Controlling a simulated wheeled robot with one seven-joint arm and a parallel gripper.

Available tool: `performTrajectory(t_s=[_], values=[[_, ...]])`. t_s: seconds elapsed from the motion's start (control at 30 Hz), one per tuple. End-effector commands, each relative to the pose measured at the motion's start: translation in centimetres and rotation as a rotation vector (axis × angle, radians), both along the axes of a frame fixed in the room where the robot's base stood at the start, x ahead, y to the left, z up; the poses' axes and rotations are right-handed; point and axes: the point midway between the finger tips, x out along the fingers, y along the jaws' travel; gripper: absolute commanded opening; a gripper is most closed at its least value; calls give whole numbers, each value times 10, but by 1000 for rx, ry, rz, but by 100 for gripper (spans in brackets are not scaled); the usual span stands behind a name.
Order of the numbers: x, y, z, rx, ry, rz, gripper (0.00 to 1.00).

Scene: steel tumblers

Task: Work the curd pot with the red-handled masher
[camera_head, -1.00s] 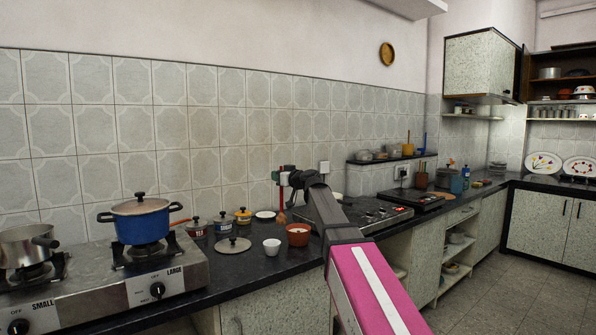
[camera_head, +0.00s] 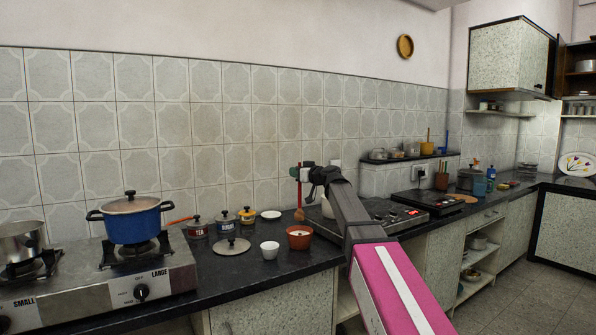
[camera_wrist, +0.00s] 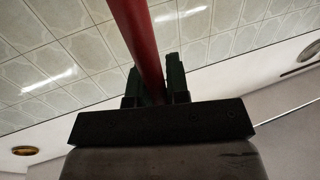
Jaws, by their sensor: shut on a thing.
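My gripper (camera_head: 302,172) is shut on the red handle of the masher (camera_head: 299,192), which hangs roughly upright with its brown wooden head down. The wrist view shows the red handle (camera_wrist: 138,35) between my dark green fingers (camera_wrist: 157,88). The curd pot appears to be the small terracotta pot (camera_head: 299,243) with white contents, on the black counter. In the head view the masher head is just above and behind the pot's rim, apart from it in the picture. How far behind I cannot tell.
A white cup (camera_head: 270,250) and a lid (camera_head: 232,246) lie left of the pot. Several small jars (camera_head: 223,224) and a white saucer (camera_head: 271,214) stand behind. A blue pot (camera_head: 131,222) sits on the left stove. A black cooktop (camera_head: 375,218) lies to the right.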

Motion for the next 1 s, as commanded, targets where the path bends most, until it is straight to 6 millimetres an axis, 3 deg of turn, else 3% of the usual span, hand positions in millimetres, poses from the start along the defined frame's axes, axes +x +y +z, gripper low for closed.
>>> performTrajectory(t_s=[1.0], values=[[0, 0, -79, 0, 1, 0, 0]])
